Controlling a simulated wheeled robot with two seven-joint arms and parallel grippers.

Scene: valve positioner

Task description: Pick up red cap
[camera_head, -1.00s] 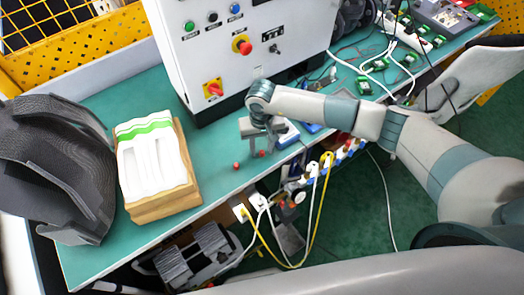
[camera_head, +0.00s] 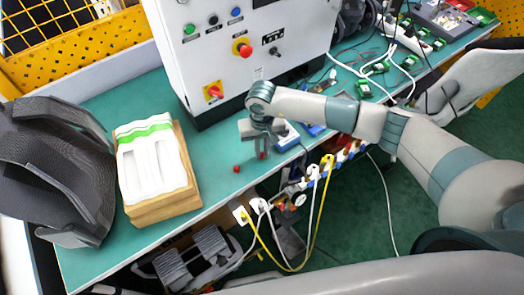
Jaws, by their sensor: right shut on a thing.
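Two small red caps show on the green bench top near its front edge. One red cap (camera_head: 236,169) lies free on the bench, left of my right gripper. My right gripper (camera_head: 262,152) points down at the bench and is shut on the other red cap (camera_head: 263,156), which shows between its fingertips at bench level. My left gripper is not in view.
A white tray on a wooden block (camera_head: 150,165) stands to the left, beside a dark grey curved object (camera_head: 55,165). A control cabinet (camera_head: 235,45) stands behind the gripper. White and yellow cables (camera_head: 320,210) hang at the bench's front edge.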

